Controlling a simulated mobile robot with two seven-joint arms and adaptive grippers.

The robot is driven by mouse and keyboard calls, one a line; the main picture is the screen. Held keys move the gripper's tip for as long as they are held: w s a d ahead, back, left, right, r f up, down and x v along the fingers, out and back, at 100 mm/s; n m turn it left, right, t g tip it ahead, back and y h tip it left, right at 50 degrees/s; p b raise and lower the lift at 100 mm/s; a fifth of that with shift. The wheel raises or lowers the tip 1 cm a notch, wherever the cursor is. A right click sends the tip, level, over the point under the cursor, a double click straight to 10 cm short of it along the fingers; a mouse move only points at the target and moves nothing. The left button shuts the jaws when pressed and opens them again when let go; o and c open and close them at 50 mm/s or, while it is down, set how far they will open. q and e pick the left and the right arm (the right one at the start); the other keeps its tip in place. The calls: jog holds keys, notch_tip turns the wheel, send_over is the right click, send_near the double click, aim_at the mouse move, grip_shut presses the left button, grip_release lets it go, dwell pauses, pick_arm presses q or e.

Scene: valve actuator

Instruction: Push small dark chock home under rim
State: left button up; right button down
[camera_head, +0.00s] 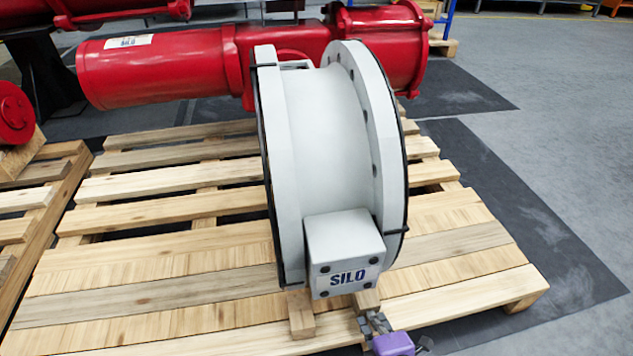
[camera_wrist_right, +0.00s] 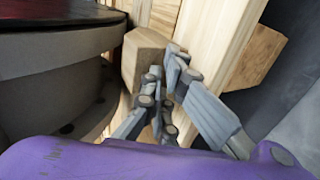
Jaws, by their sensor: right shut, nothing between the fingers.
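In the right wrist view the chock (camera_wrist_right: 143,55) is darker than the pallet boards and sits close beside the curved rim (camera_wrist_right: 55,75). Whether it touches the rim is unclear. My right gripper (camera_head: 372,322) is shut and empty, at the near end of the chock. In the right wrist view its fingertips (camera_wrist_right: 163,65) are at the chock's edge; I cannot tell if they touch. My left gripper is not in view.
The valve stands on a wooden pallet (camera_head: 150,258). A red actuator (camera_head: 160,68) extends behind the valve. Open grey floor (camera_head: 560,150) lies to the right.

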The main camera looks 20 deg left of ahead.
aim_at(371, 308)
jog(key=shift+w+a+b, duration=0.35)
jog(key=shift+w+a, duration=0.35)
jog(key=shift+w, duration=0.25)
dwell(0.5)
jog(key=shift+w+a, duration=0.1)
jog(key=shift+w, duration=0.05)
jog(key=shift+w+a+b, duration=0.6)
jog(key=shift+w+a, duration=0.1)
jog(key=shift+w, duration=0.3)
jog(key=shift+w+a+b, duration=0.6)
jog(key=shift+w+a, duration=0.1)
jog(key=shift+w, duration=0.25)
jog(key=shift+s+d+r+p, duration=0.1)
jog(key=shift+s+d+p, duration=0.65)
jog(key=shift+s+p, duration=0.2)
jog(key=s+d+p, duration=0.3)
jog(key=s+d, duration=0.1)
jog(key=s, duration=0.2)
jog(key=shift+s+d, duration=0.15)
jog(key=shift+d, duration=0.05)
